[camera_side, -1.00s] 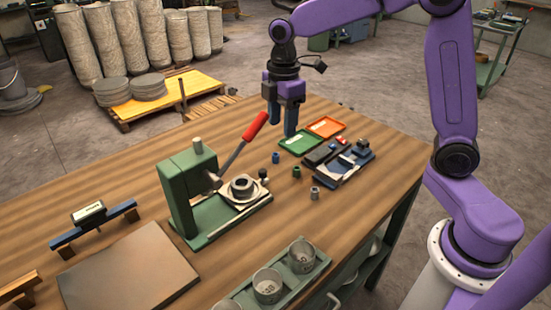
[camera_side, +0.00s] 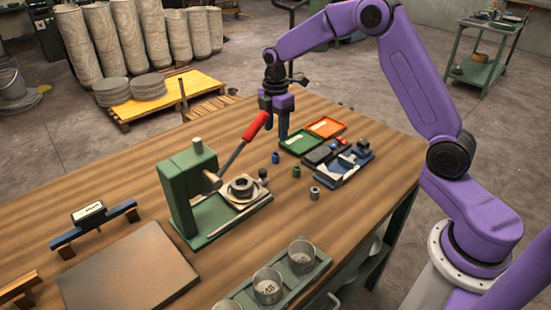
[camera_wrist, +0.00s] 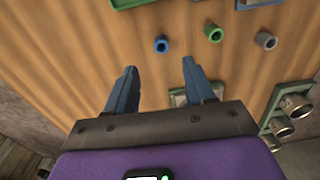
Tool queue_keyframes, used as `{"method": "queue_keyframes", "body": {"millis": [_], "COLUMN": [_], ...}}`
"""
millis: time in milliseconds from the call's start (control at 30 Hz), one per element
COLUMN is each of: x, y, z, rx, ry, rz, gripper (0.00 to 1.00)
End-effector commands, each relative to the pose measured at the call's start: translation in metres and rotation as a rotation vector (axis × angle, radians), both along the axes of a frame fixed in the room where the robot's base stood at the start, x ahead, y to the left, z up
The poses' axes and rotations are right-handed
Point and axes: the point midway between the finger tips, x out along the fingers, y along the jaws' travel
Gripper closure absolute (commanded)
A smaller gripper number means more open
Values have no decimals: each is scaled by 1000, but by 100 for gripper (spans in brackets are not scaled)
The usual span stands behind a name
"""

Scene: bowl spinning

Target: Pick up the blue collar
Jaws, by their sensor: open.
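The blue collar (camera_side: 275,158) is a small blue ring-like cylinder standing on the wooden table, right of the green press. It also shows in the wrist view (camera_wrist: 161,44), above and between my fingertips, with nothing around it. My gripper (camera_side: 283,136) is above the table behind the collar, pointing down, apart from it. In the wrist view its two blue fingers (camera_wrist: 159,68) are spread and empty.
A green collar (camera_side: 296,171) and a grey collar (camera_side: 314,193) stand near the blue one. The green press (camera_side: 187,187) with its red-handled lever (camera_side: 255,127) is at left. Green (camera_side: 296,141) and orange (camera_side: 326,127) trays and a dark fixture (camera_side: 345,165) lie behind right.

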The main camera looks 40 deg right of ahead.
Motion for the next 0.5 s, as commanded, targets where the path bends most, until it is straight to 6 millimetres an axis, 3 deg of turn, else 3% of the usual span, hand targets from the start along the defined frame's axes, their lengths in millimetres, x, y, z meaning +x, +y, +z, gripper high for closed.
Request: {"method": "queue_keyframes", "body": {"millis": [200, 500], "x": [0, -1], "y": [0, 1], "z": [-34, -56], "rx": [0, 0], "ry": [2, 3], "rz": [0, -1], "gripper": [46, 46]}}
